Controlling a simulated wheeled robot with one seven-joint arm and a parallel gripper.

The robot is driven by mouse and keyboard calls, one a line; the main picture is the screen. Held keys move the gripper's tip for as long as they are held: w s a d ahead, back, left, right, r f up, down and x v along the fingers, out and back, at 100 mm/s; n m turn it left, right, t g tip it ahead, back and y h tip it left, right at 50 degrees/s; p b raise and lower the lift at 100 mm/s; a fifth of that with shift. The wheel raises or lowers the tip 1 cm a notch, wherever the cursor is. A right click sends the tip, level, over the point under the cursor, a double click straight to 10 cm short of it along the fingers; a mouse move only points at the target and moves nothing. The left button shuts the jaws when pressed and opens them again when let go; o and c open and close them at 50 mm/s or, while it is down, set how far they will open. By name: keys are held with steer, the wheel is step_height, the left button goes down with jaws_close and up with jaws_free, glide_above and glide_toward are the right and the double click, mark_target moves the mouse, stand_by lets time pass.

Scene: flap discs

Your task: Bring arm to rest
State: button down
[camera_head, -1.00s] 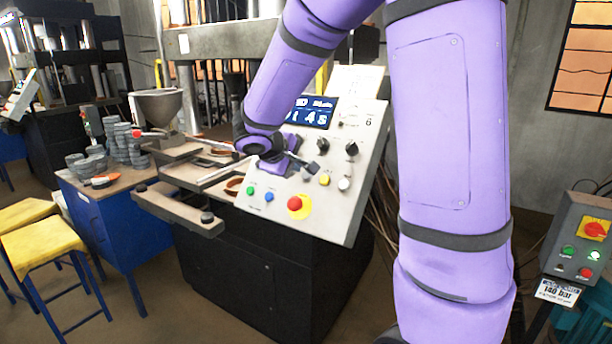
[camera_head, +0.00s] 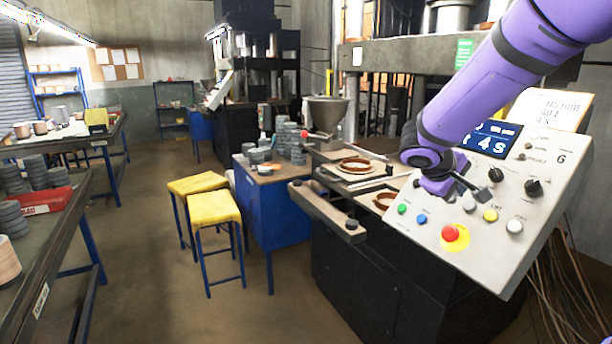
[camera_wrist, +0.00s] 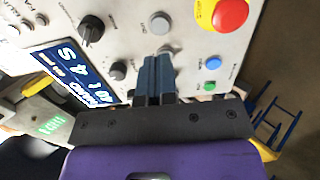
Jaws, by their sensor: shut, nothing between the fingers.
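My purple arm (camera_head: 500,80) reaches in from the upper right in the head view. My gripper (camera_head: 476,198) is in front of the slanted control panel (camera_head: 480,260), over its knobs and buttons. In the wrist view, my gripper (camera_wrist: 154,62) has its two dark fingers shut together and empty. The fingertips point at the panel face near a grey button (camera_wrist: 160,22); whether they touch it I cannot tell. The panel carries a red stop button (camera_head: 451,233), a yellow button (camera_head: 490,215), black knobs and a blue display (camera_head: 492,142).
The press table (camera_head: 330,212) with brown discs (camera_head: 356,163) lies left of the panel. A blue cabinet (camera_head: 262,210) with stacked grey discs and two yellow stools (camera_head: 214,208) stand further left. A workbench (camera_head: 70,225) runs along the left edge. Floor between is clear.

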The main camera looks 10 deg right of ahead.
steer(key=s+a+r+m+y, duration=0.1)
steer(key=s+a+r+y, duration=0.1)
steer(key=s, duration=0.6)
steer(key=s+a+r+m+t+y, duration=0.1)
steer(key=s+a+y, duration=0.3)
steer(key=s, duration=0.5)
steer(key=s+a+r+m+t+y, duration=0.1)
steer(key=s+a+r+m+y, duration=0.1)
steer(key=s+a, duration=0.3)
steer(key=s+r+y, duration=0.1)
steer(key=s, duration=0.2)
steer(key=shift+s+a+r, duration=0.2)
steer(key=shift+s+r, duration=0.05)
steer(key=shift+r, duration=0.15)
stand_by(0.3)
